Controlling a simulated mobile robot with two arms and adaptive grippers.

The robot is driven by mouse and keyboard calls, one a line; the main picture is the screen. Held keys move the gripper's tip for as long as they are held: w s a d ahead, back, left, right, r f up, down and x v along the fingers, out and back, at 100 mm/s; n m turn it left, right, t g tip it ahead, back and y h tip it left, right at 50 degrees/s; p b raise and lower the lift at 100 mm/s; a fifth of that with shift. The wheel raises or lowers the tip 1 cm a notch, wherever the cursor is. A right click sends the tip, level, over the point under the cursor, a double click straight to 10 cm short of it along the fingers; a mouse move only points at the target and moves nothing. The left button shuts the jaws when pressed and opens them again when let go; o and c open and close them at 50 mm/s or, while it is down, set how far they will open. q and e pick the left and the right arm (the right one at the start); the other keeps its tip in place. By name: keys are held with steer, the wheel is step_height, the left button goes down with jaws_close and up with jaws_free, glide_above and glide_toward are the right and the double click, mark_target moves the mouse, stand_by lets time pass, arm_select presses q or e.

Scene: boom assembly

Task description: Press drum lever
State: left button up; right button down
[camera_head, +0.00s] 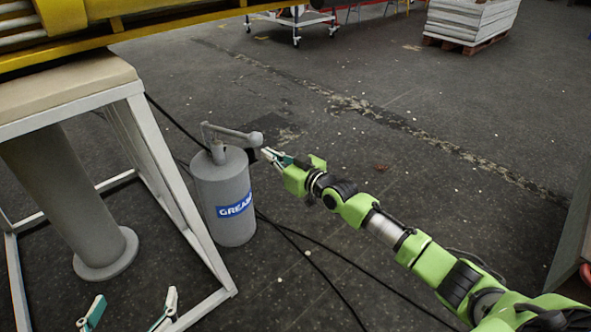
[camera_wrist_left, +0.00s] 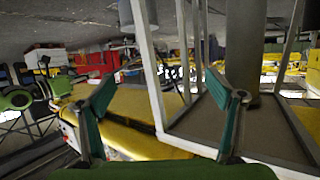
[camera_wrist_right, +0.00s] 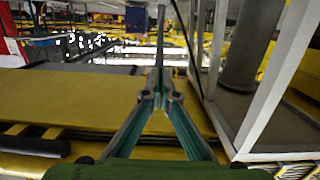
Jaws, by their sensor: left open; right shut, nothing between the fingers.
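The grey grease drum (camera_head: 225,200) with a blue label stands upright on the floor. Its lever (camera_head: 230,131) runs from the drum top to the right and ends in a grey rounded knob (camera_head: 256,138). My right gripper (camera_head: 265,152) is shut and empty, with its tips close to the knob, slightly below it in the picture; I cannot tell whether they touch. In the right wrist view the closed fingers (camera_wrist_right: 160,82) point at a thin grey upright shape. My left gripper (camera_head: 128,314) is open and empty at the lower left, away from the drum; its spread fingers show in the left wrist view (camera_wrist_left: 159,85).
A white-framed stand (camera_head: 157,160) with a beige top and grey column stands left of the drum. A yellow structure (camera_head: 150,28) is above it. Black cables (camera_head: 320,266) lie on the floor. Open floor is to the right; a pallet stack (camera_head: 470,22) is far back.

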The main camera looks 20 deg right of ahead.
arm_select(q)
steer(key=s+a+f+g+y+p, duration=0.2)
steer(key=s+a+f+g, duration=0.2)
steer(key=s+f+g, duration=0.3)
steer(key=s+f, duration=0.3)
steer(key=s, duration=0.1)
steer(key=shift+a+f, duration=0.2)
steer(key=shift+f, duration=0.1)
arm_select(e)
steer(key=f+v, duration=0.1)
steer(key=v, duration=0.8)
steer(key=shift+s+d+f, duration=0.15)
steer(key=shift+s, duration=0.25)
arm_select(q)
steer(key=shift+s+r+p, duration=0.1)
steer(key=shift+p, duration=0.2)
arm_select(e)
steer(key=shift+d, duration=0.1)
